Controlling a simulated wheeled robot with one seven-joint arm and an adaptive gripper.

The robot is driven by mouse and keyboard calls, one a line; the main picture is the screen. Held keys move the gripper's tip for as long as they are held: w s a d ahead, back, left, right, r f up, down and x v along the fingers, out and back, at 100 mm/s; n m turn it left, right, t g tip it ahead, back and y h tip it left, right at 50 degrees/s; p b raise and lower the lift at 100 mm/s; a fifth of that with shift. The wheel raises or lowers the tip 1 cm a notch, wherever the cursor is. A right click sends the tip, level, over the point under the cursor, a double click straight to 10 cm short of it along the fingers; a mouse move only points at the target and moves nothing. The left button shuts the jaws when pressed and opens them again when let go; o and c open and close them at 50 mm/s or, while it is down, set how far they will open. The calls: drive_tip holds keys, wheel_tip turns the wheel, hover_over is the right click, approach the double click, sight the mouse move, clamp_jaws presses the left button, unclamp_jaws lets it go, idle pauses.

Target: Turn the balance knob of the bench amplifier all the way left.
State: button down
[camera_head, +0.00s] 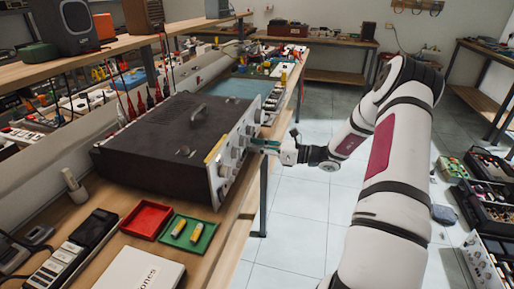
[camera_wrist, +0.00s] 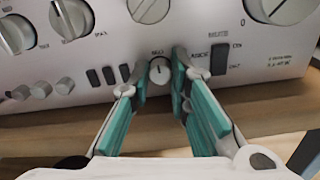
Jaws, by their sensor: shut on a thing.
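The bench amplifier (camera_head: 165,140) is a large dark box with a pale front panel, lying along the bench edge. My gripper (camera_head: 257,147) reaches its panel from the right. In the wrist view, the two teal fingers of my gripper (camera_wrist: 159,72) stand on either side of a small round silver knob (camera_wrist: 159,74), shut on it. Its dark pointer mark looks roughly upward in that view. The label above it is too blurred to read surely; I take it for the balance knob. In the head view the fingers hide this knob.
Large knobs (camera_wrist: 72,19), dark switches (camera_wrist: 219,59) and small knobs (camera_wrist: 65,85) surround the held knob on the panel. A red tray (camera_head: 147,220) and a green tray (camera_head: 188,235) with yellow items stand on the bench. Open floor (camera_head: 290,215) lies right of the bench.

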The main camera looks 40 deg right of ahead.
drive_tip(key=n+b, duration=0.1)
drive_tip(key=n, duration=0.6)
drive_tip(key=n+b, duration=0.1)
drive_tip(key=n, duration=0.5)
drive_tip(key=shift+f+b, duration=0.1)
drive_tip(key=shift+b, duration=0.25)
drive_tip(key=n+b, duration=0.3)
drive_tip(key=n, duration=0.3)
drive_tip(key=shift+n+b, duration=0.3)
drive_tip(key=shift+n, duration=0.1)
drive_tip(key=n+b, duration=0.3)
drive_tip(key=n, duration=0.1)
drive_tip(key=shift+f+b, duration=0.1)
drive_tip(key=shift+b, duration=0.25)
drive_tip(key=shift+n+b, duration=0.9)
drive_tip(key=shift+n, duration=0.1)
drive_tip(key=c, duration=1.5)
unclamp_jaws()
